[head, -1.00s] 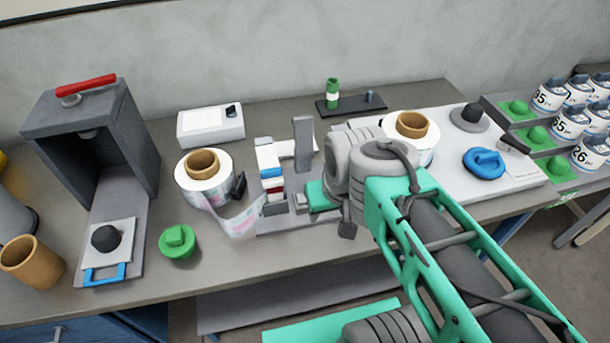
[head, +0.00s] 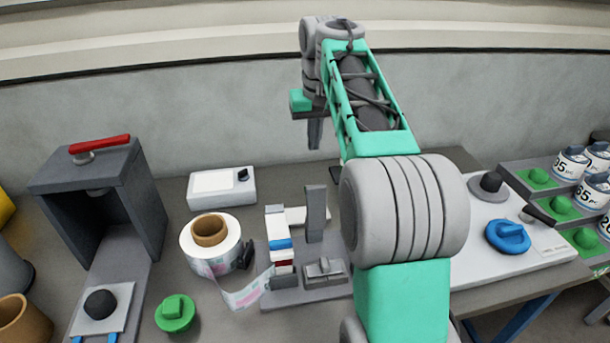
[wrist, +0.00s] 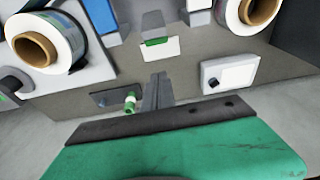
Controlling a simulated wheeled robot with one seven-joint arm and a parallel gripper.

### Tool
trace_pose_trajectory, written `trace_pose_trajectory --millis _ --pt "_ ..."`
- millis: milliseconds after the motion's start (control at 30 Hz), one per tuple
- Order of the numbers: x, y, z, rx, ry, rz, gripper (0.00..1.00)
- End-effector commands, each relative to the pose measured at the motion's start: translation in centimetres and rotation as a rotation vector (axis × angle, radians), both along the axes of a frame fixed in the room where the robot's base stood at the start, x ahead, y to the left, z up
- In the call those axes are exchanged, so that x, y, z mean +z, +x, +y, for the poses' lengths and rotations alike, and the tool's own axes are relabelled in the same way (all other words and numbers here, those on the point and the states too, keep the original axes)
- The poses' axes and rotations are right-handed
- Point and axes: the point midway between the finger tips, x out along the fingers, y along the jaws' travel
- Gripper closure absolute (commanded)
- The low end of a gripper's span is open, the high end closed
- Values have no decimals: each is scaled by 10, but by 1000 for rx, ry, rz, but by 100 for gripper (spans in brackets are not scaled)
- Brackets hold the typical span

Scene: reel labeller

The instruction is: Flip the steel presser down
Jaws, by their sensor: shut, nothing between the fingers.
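The labeller's grey base (head: 305,292) stands on the bench in the head view. A narrow grey upright plate (head: 316,212) rises at its back. A steel piece with a small raised tab (head: 324,268) lies low on the base's right side; I take it for the presser, seemingly lying flat. A white block with blue and red bands (head: 279,240) stands to its left. My gripper (head: 314,135) is high above and behind the labeller, fingers pointing down, apart from it. In the wrist view its fingers (wrist: 157,92) are together and empty.
A label reel (head: 211,244) stands left of the labeller, its strip running to the base. A white box (head: 221,188) is behind. A grey press with red handle (head: 100,170) is far left, a green knob (head: 174,313) in front. My arm hides much of the right bench.

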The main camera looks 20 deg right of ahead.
Motion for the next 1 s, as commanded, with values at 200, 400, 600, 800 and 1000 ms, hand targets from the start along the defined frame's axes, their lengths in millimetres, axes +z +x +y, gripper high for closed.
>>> trace_pose_trajectory --millis 200,400,600,800,1000 --pt "1 -2 -14 -22 0 0 100" --pt "-8 -1 -14 -22 1 1 100" --pt "-43 5 -15 -21 2 3 100" --pt "-86 14 -16 -22 1 2 100" --pt "-92 -8 -12 -22 -2 -4 100"
